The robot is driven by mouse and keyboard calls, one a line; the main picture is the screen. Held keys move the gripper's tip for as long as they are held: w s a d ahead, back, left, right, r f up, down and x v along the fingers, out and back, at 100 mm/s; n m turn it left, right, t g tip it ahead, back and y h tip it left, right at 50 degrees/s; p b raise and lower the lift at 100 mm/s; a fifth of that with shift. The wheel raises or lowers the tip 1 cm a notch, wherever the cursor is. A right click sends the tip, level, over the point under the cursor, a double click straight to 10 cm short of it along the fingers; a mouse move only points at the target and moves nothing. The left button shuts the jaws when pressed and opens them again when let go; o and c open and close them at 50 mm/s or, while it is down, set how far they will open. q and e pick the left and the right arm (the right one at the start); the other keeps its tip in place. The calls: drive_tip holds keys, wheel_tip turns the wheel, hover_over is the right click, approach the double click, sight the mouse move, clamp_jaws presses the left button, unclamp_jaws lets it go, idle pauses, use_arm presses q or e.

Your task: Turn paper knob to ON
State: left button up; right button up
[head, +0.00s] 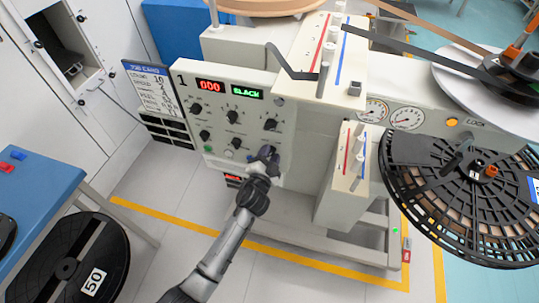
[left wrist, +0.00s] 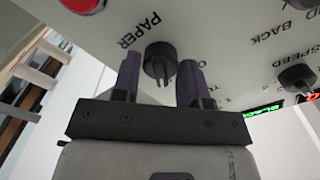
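The black paper knob (left wrist: 160,62) sits on the pale control panel (head: 220,108), with the word PAPER printed beside it in the left wrist view. My left gripper (left wrist: 160,80) is open, with one dark finger on each side of the knob and a visible gap on both sides. I cannot tell how deep the fingers reach around it. In the head view my left gripper (head: 266,158) is at the lower right of the panel and hides the knob. My right gripper is not in view.
Other black knobs (head: 232,116) and red and green displays (head: 228,89) are close by on the panel. A red button (left wrist: 82,4) is near the paper knob. A machine block (head: 345,175) juts out to the right, with a large black reel (head: 435,190) beyond. A blue table (head: 35,185) stands left.

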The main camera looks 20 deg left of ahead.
use_arm(q)
drive_tip(key=o, duration=0.4)
drive_tip(key=shift+c, duration=0.2)
drive_tip(key=shift+s, duration=0.5)
drive_tip(key=s+d+p, duration=0.1)
drive_tip(key=s+p, duration=0.1)
drive_tip(key=s, duration=1)
drive_tip(key=shift+s, duration=0.4)
